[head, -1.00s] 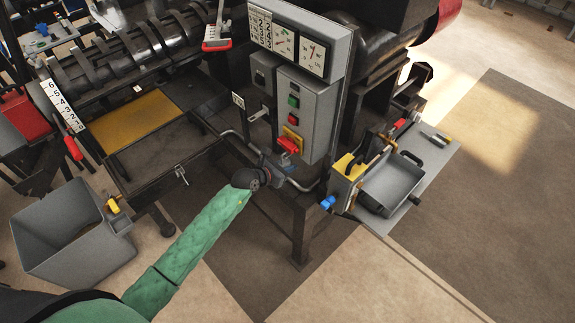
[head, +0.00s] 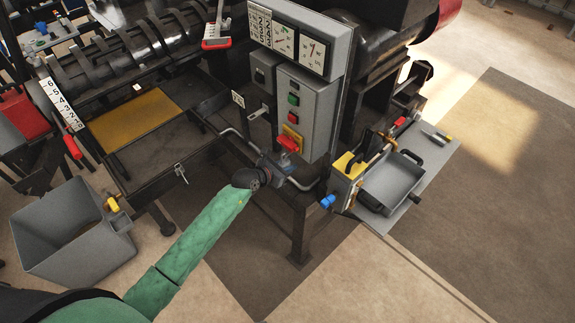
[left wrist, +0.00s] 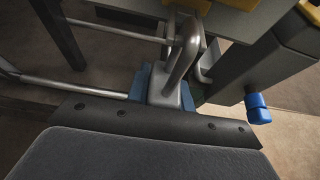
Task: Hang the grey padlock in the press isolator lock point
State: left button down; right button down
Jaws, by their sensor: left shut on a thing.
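The grey padlock (left wrist: 166,88) is held in my left gripper (left wrist: 162,92), between blue fingertips, in the left wrist view. Its thick shackle points up toward the isolator. The shackle overlaps a bent metal loop (left wrist: 206,62) in the picture; I cannot tell whether it passes through it. In the head view my left gripper (head: 277,168) is just below the red isolator handle (head: 288,144) on its yellow plate (head: 293,131). The padlock is small and partly hidden there. My right gripper is not in view.
The grey control box (head: 307,112) stands above the gripper. A bent metal pipe (head: 303,186) runs beside it. A machine part with a blue knob (head: 327,202) and a grey tray (head: 389,185) is at the right. A grey bin (head: 70,238) stands at the left.

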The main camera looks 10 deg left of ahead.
pick_arm(q)
jog(key=c, duration=1.1)
grip_release()
jog(key=shift+c, duration=0.2)
